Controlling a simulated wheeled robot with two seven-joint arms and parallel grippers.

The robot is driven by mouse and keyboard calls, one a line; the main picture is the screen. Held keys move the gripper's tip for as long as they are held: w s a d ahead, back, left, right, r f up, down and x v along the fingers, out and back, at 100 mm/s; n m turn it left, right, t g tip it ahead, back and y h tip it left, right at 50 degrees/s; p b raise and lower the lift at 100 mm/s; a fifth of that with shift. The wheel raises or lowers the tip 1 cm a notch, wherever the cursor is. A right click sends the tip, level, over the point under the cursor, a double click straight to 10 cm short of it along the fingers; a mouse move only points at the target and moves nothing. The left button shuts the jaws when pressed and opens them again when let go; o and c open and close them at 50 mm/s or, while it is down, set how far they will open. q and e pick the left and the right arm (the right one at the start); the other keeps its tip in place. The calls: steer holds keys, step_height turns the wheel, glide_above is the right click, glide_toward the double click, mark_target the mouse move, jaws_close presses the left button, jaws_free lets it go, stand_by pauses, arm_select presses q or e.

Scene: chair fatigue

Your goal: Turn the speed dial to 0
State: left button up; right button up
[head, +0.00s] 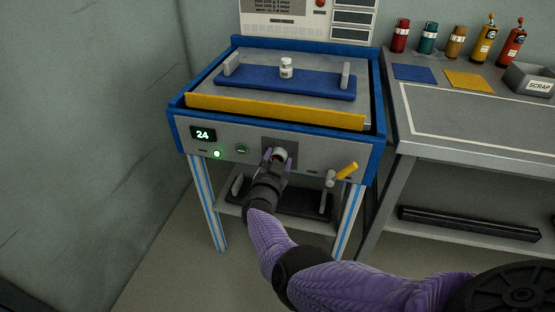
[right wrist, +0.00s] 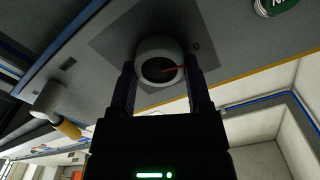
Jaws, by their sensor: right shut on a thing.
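The speed dial is a pale round knob (head: 281,154) on a dark square plate in the middle of the machine's front panel. In the right wrist view the dial (right wrist: 159,49) shows a dark face with a red pointer line. My right gripper (head: 273,156) is at the dial, with its two fingers on either side of the knob, shut on it. My left gripper is not in view.
A green lit lamp (head: 217,154) and a green button (head: 242,149) sit left of the dial. A yellow-handled lever (head: 346,171) sticks out on the right. A blue plate (head: 300,86) with a small white weight (head: 286,69) lies on top. A bench (head: 475,125) with bottles and a scrap bin (head: 532,80) stands at right.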

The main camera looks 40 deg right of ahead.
steer(key=o, duration=1)
steer(key=shift+f, duration=0.1)
steer(key=shift+o, duration=1.3)
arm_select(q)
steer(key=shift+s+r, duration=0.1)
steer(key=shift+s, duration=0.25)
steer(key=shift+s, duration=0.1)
arm_select(e)
steer(key=shift+s+a+r+p, duration=0.15)
steer(key=shift+a+r+p, duration=0.05)
steer(key=shift+a+p, duration=0.1)
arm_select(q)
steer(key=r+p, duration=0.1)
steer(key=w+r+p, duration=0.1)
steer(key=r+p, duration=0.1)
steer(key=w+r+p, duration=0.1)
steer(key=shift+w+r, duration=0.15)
arm_select(e)
steer(key=v, duration=0.9)
steer(key=shift+s+f, duration=0.15)
